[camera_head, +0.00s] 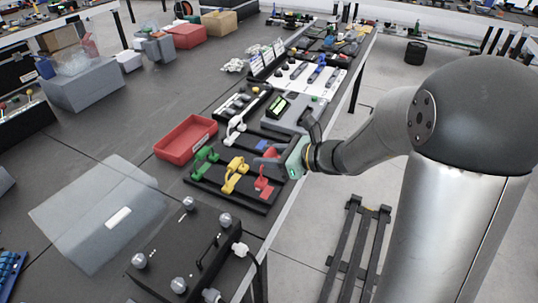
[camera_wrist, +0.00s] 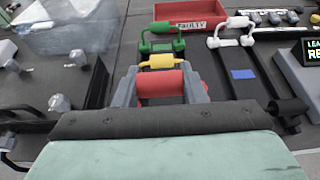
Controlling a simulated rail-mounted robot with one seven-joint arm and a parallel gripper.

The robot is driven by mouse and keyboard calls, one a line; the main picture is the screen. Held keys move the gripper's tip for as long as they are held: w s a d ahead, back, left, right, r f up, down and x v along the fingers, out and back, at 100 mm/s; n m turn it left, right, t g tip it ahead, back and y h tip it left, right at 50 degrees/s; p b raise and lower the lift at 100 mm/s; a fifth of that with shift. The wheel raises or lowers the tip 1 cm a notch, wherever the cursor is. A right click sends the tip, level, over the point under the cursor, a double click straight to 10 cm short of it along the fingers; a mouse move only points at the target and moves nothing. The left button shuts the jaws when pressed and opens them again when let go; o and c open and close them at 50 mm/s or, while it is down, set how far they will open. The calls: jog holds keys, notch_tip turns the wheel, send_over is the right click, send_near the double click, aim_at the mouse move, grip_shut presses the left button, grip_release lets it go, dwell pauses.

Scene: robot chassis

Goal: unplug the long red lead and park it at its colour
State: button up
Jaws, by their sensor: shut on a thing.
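My gripper (camera_head: 270,157) reaches in from the right over a black board (camera_head: 233,196). In the wrist view my gripper (camera_wrist: 160,90) has its two grey fingers on either side of a red lead's handle (camera_wrist: 161,82), shut on it.
A white lead (camera_head: 235,129) stands behind the board, and a blue patch (camera_wrist: 243,74) lies bare beside it. A red tray (camera_head: 186,140) stands to the back left. A grey box with a display (camera_head: 280,106) is behind. A black unit with round knobs (camera_head: 185,250) is in front.

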jog(key=shift+f+b, duration=2.05)
jog(key=shift+f, duration=0.55)
jog(key=shift+f+b, duration=1.3)
jog(key=shift+f, duration=0.1)
jog(key=o, duration=1.1)
jog(key=shift+c, duration=0.2)
jog(key=p+v, duration=0.1)
jog(key=v, duration=1.6)
jog(key=shift+d+p, duration=0.25)
jog(key=shift+p, duration=0.1)
jog(key=shift+a+r, duration=0.1)
jog(key=shift+r, duration=0.05)
